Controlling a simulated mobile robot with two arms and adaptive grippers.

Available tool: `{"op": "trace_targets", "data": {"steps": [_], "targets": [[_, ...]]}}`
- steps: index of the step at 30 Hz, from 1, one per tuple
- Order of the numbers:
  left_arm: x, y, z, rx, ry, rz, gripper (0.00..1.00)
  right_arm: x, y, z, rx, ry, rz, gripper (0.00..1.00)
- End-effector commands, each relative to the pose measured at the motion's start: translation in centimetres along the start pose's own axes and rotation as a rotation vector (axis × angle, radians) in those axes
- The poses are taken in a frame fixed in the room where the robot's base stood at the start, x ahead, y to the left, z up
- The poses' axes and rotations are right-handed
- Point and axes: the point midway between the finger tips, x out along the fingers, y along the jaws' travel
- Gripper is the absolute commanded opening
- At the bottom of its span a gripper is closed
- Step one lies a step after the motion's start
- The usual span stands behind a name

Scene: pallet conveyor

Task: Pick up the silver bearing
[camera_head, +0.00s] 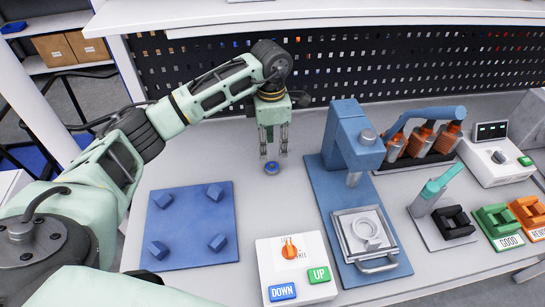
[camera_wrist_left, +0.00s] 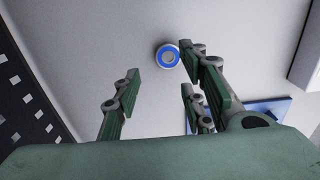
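The silver bearing (camera_head: 271,168), a small round ring with a blue band, lies flat on the light grey worktop. It also shows in the left wrist view (camera_wrist_left: 168,56), beyond the fingertips. My left gripper (camera_head: 275,155) points down in the head view, with its fingers apart and nothing between them. Its fingertips are close to the bearing, just behind or above it; the exact height gap is hard to tell. In the left wrist view the open fingers (camera_wrist_left: 157,77) stand spread, with the bearing nearer the right-hand fingers. My right gripper is not in view.
A blue plate with four-cornered pegs (camera_head: 190,250) lies left. A control box (camera_head: 292,262) stands in front, and a blue press (camera_head: 350,150) with a metal fixture (camera_head: 345,245) stands right. A black perforated panel (camera_head: 420,65) closes the back. The worktop around the bearing is clear.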

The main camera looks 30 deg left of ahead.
Motion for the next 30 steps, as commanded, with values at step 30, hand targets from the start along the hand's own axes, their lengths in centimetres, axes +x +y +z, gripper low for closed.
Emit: {"op": "trace_targets", "data": {"steps": [30], "targets": [[7.1,0.1,0.1,0.0,0.0,0.0,0.2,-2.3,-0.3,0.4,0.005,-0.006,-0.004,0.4]]}}
